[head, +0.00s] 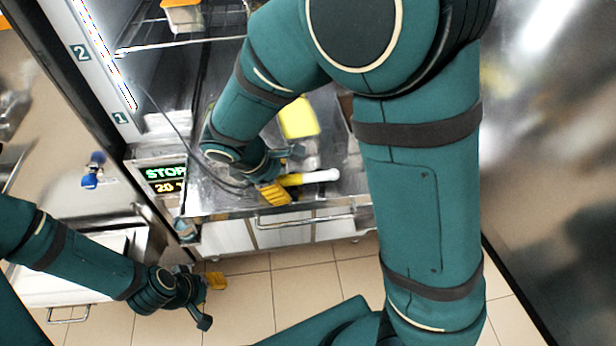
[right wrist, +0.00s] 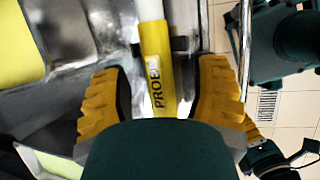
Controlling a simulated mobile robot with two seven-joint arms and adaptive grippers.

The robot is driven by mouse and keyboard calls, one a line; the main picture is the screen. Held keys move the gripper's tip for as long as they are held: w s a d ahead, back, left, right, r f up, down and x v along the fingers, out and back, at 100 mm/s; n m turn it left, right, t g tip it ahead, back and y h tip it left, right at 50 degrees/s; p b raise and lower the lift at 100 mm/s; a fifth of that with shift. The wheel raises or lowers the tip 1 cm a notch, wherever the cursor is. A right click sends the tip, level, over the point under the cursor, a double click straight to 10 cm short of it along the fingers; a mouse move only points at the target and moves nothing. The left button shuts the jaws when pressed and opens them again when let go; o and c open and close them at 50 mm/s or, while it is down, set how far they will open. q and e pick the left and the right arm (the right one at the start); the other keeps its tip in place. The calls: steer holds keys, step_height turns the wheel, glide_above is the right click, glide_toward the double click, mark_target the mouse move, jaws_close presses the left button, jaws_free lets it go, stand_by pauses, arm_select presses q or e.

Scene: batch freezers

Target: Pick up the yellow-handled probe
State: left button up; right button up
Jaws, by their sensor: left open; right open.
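The probe lies on the metal surface of the freezer's lower section. Its yellow handle (head: 292,180) and white end (head: 322,176) show in the head view. In the right wrist view the handle (right wrist: 157,75), marked "PROBE", runs between the two yellow fingers. My right gripper (right wrist: 162,85) is open, with a finger on each side of the handle and visible gaps between. In the head view my right gripper (head: 279,186) is at the handle's left end, partly hiding it. My left gripper (head: 203,295) is open and empty, low over the floor at the left.
A yellow block-like object (head: 298,118) lies behind the probe. The freezer's control display (head: 165,180) reads STOP. A grey cable (head: 175,130) curves past my right forearm. A metal handle bar (head: 305,220) runs along the front edge. Tiled floor (head: 300,285) is open below.

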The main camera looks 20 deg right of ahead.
steer(key=shift+f, duration=0.2)
stand_by(0.6)
jaws_close()
